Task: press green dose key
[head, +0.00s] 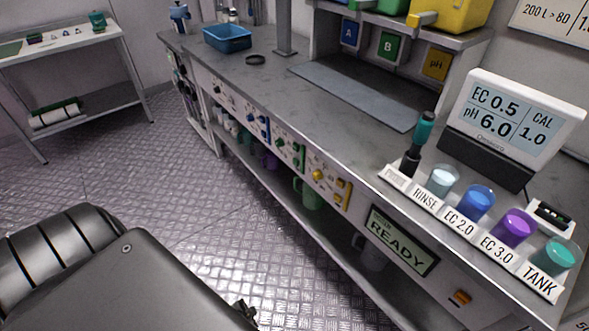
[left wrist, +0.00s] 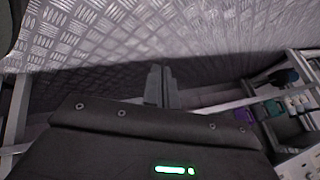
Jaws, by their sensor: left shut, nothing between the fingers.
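The bench front in the head view carries a row of small control panels. One has green controls (head: 289,148), between a panel with blue controls (head: 257,124) and one with yellow controls (head: 326,184). The exact green key is too small to tell apart from the other green parts. My left gripper (left wrist: 161,86) is shut and empty in the left wrist view, with the metal floor behind it. In the head view only a dark bit of it shows at the bottom edge, below and left of the panels, apart from them. My right gripper is not in view.
A READY display (head: 400,241) and an orange button (head: 460,297) sit on the bench front, right of the panels. Cups and a pen-like probe (head: 419,143) stand in a white rack above. A lower shelf (head: 300,222) holds jugs. The floor (head: 185,165) before the bench is clear.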

